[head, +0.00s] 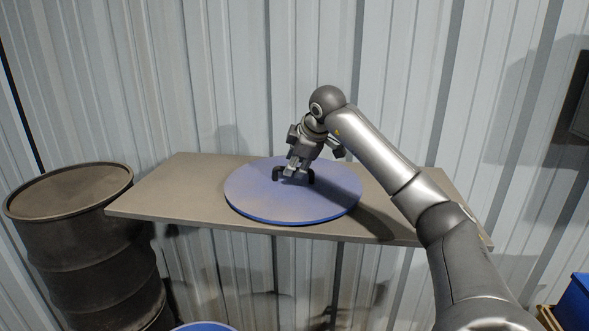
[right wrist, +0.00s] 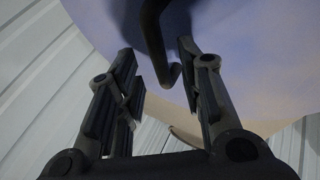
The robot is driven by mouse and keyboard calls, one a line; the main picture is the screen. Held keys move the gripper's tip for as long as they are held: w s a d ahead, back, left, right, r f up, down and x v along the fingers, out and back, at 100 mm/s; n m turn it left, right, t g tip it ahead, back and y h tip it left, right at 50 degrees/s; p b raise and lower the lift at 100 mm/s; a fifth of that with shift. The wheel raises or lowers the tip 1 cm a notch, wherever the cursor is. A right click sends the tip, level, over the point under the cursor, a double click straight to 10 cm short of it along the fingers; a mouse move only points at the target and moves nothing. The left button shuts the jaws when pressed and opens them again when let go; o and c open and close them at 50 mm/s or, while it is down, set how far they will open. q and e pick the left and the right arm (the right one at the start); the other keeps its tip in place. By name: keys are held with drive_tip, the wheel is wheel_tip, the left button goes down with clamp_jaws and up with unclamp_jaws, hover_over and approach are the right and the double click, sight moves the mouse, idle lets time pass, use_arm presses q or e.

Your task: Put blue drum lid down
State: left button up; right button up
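The blue drum lid (head: 250,202) is a flat round disc lying on the brown-grey table top in the head view. Its dark handle (head: 309,176) stands up from its middle. My right gripper (head: 292,172) is at the handle, pointing down. In the right wrist view the lid's blue face (right wrist: 250,50) fills the upper part. There the two fingers of my right gripper (right wrist: 158,52) stand apart, with the bent dark handle (right wrist: 155,35) between them and a gap on both sides. My left gripper is not in view.
The table (head: 160,195) has bare room left of the lid. A rusty dark drum (head: 85,250) stands left of the table. A blue round rim (head: 205,327) shows at the bottom edge. A blue container (head: 577,300) is at the lower right. A corrugated wall stands close behind.

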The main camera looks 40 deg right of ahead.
drive_tip(key=b+v, duration=0.1)
drive_tip(key=v, duration=0.9)
drive_tip(key=shift+a, duration=0.1)
